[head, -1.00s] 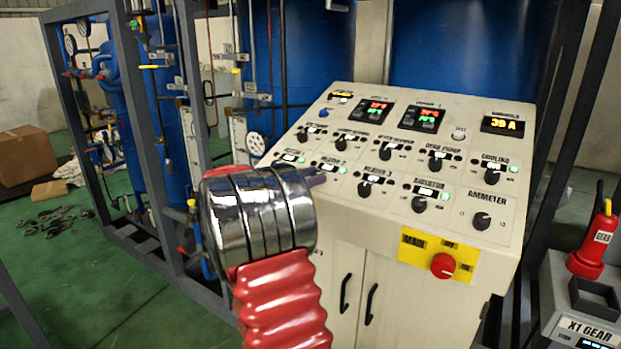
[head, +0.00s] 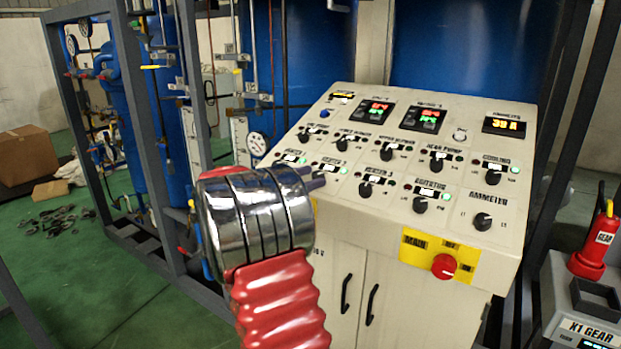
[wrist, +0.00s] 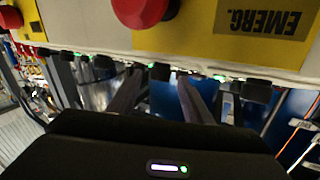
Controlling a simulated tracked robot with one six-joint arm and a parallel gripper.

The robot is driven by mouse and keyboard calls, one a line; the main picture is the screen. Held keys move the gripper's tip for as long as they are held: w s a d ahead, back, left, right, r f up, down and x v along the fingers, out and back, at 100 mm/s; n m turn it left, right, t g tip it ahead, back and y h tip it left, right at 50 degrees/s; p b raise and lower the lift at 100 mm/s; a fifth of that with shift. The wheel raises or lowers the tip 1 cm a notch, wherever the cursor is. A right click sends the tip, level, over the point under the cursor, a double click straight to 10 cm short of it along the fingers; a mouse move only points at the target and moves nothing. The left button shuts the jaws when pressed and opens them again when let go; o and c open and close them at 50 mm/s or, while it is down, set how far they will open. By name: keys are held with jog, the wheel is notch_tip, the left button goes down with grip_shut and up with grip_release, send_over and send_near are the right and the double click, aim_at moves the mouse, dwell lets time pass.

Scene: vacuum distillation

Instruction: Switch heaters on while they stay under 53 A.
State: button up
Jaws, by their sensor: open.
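The sloped control panel (head: 300,190) carries labelled switches and lamps. The ammeter display (head: 504,125) reads about 39 A. The heater 3 knob (head: 366,189) is visible, with no bright green lamp beside it. Green lamps glow by the heater 1 label (head: 291,158) and the heater 2 label (head: 330,167); my arm hides the heater 1 knob. My gripper (head: 314,176) is open, with its fingers at the panel's left front near the heater 2 switch. Whether they touch a knob cannot be told. In the wrist view the fingers (wrist: 160,92) are spread below the panel edge.
A red main switch (head: 444,266) on a yellow plate and the ammeter selector (head: 483,221) are at the panel's front right. A red emergency button (wrist: 145,8) is close in the wrist view. Grey frame posts (head: 120,110) stand left.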

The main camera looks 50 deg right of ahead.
jog(key=v, duration=1.2)
jog(key=shift+a, duration=0.3)
jog(key=shift+w, duration=0.15)
